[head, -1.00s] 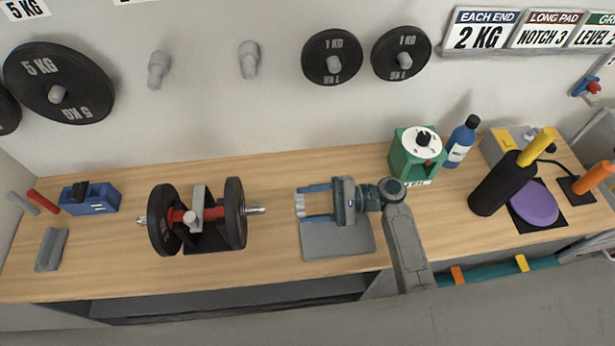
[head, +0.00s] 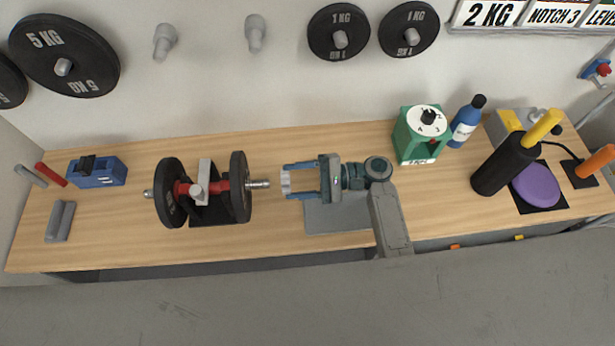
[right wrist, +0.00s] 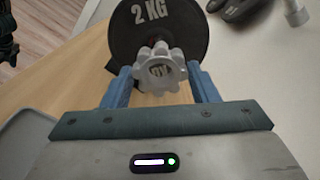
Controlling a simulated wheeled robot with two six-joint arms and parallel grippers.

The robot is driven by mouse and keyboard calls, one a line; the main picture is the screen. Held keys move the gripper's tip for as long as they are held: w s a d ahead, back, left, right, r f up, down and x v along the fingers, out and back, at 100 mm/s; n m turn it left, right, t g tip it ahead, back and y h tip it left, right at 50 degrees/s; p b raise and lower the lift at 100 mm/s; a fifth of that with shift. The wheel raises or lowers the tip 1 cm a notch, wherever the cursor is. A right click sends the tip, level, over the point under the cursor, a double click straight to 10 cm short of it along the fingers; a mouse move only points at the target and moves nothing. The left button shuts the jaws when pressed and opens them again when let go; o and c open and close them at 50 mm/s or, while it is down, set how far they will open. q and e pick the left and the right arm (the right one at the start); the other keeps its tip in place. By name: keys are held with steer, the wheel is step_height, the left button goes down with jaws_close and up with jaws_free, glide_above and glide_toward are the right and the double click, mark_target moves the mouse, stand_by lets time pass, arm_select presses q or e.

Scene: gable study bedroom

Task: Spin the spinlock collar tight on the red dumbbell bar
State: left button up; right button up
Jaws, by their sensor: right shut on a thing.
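The red dumbbell bar (head: 222,186) lies across a dark stand with a grey clamp piece (head: 200,178) over its middle. It carries a black plate at each end, the left one (head: 169,192) and the right one (head: 239,188). Its bare threaded right end (head: 259,184) points at my right gripper (head: 287,181). My right gripper is shut on the silver, star-shaped spinlock collar (right wrist: 160,70), with a small gap between collar and bar end in the head view. In the right wrist view, the collar stands in front of the 2 KG plate (right wrist: 150,20). My left gripper is not in view.
A grey tray (head: 335,220) lies under my right gripper. A blue box (head: 98,176) and grey block (head: 60,221) are at left. Plates hang on the wall.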

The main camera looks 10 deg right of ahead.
steer(key=shift+a, duration=0.75)
steer(key=shift+r+p, duration=0.1)
steer(key=shift+p, duration=0.55)
stand_by(1.1)
steer(key=shift+a, duration=1.25)
stand_by(0.4)
steer(key=o, duration=1.1)
steer(key=shift+c, duration=0.2)
steer(key=d+b, duration=0.3)
steer(key=d, duration=0.7)
steer(key=shift+d, duration=0.35)
